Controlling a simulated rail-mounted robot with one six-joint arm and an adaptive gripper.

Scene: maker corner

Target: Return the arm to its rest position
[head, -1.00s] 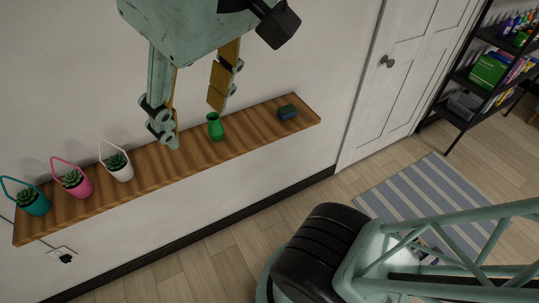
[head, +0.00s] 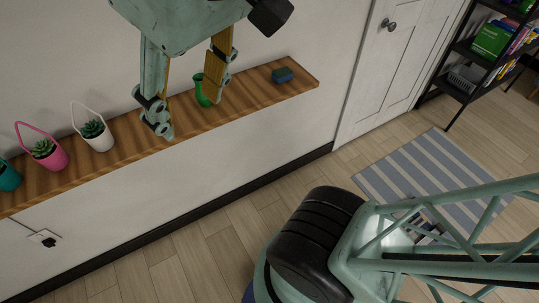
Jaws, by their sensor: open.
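My gripper (head: 190,110) hangs at the upper left of the head view, its two fingers spread apart with nothing held between them. It shows in front of a wooden wall shelf (head: 135,151). A green vase (head: 203,91) stands on the shelf, partly covered by the right finger. My arm's links fill the lower right of the view.
White (head: 97,136), pink (head: 50,155) and teal (head: 7,177) planters with handles stand on the shelf's left part. A dark blue block (head: 282,75) lies near its right end. A white door (head: 395,75), a black rack (head: 459,95) and a striped rug (head: 440,172) are at right.

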